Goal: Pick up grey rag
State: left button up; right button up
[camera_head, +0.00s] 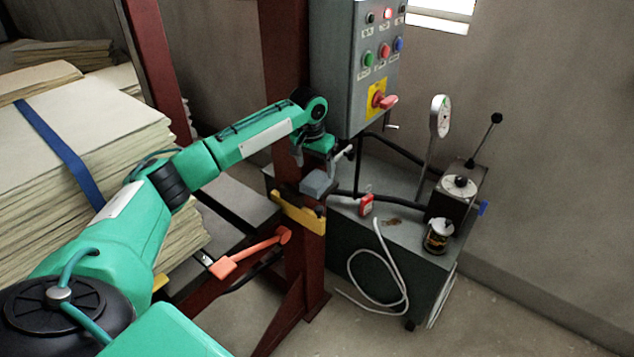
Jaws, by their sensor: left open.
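A small folded grey rag (317,184) lies at the yellow-fronted ledge by the red-brown post, in the middle of the view. My left gripper (321,168) points down just above the rag, with its fingers apart and nothing between them. I cannot tell whether a fingertip touches the rag. My right gripper is not in view.
A grey control box (355,65) with buttons and a red switch hangs close above the gripper. A green-grey cabinet (385,262) with a gauge, lever, can and pale hose stands right. Paper stacks (60,135) fill the left. An orange lever (250,252) sticks out below.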

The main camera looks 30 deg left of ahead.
aim_at(316, 178)
pick_arm(q)
notch_tip(316, 178, down, 2)
jog(key=shift+s+d+f+p, duration=0.1)
jog(key=shift+s+d+p, duration=0.05)
jog(key=shift+p, duration=0.25)
jog(key=f, duration=0.2)
jog(key=shift+w+f, duration=0.25)
jog(key=shift+f, duration=0.15)
jog(key=c, duration=1.1)
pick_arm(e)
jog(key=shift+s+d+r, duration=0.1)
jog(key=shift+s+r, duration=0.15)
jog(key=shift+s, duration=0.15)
